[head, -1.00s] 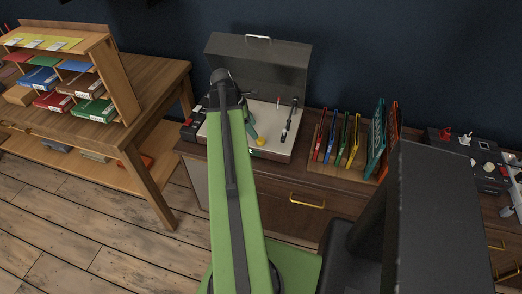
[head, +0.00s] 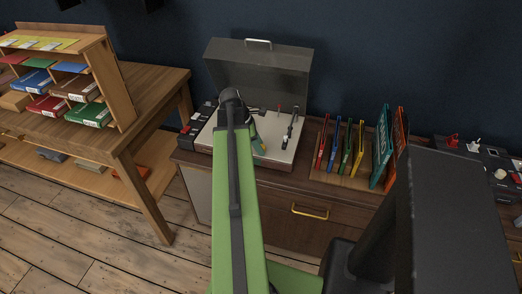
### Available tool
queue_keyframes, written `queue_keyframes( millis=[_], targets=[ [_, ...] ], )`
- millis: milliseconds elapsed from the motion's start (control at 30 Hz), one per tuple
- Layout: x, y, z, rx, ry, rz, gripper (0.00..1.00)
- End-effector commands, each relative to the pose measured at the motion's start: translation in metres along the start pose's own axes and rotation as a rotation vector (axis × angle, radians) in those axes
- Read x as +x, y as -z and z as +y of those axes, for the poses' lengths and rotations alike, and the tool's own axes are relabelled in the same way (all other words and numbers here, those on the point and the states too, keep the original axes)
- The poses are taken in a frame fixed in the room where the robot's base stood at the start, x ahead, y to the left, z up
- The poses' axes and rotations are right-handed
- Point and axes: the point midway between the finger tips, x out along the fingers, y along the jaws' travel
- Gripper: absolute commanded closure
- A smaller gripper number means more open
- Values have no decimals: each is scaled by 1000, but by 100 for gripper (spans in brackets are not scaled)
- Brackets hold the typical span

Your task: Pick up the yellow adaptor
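The yellow adaptor (head: 263,148) shows as a small yellow patch near the front of the open record player (head: 285,156). It is mostly hidden behind the end of my arm. My gripper (head: 258,141) is a small dark green shape right at the adaptor, seen past my green arm. It is too small and too covered to tell whether its fingers are open or shut, or whether they touch the adaptor. The tonearm (head: 289,132) lies to the right of my gripper on the player's deck.
The raised grey lid (head: 262,72) stands behind the deck. A rack of upright colored records (head: 345,150) is to the right on the same cabinet (head: 275,222). A wooden table (head: 150,92) with a book shelf is at left. Another dark device (head: 480,152) sits at far right.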

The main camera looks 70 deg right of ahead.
Motion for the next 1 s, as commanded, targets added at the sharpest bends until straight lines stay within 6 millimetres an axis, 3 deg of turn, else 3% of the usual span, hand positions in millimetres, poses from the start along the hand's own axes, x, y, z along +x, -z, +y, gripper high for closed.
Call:
queue_keyframes(
  millis=[33,300,667,1000],
  targets=[
    [0,0,0,0,0,0,64],
    [0,0,0,0,0,0,99],
    [-6,-2,0,0,0,0,100],
    [-66,-28,0,1,0,0,100]
  ],
)
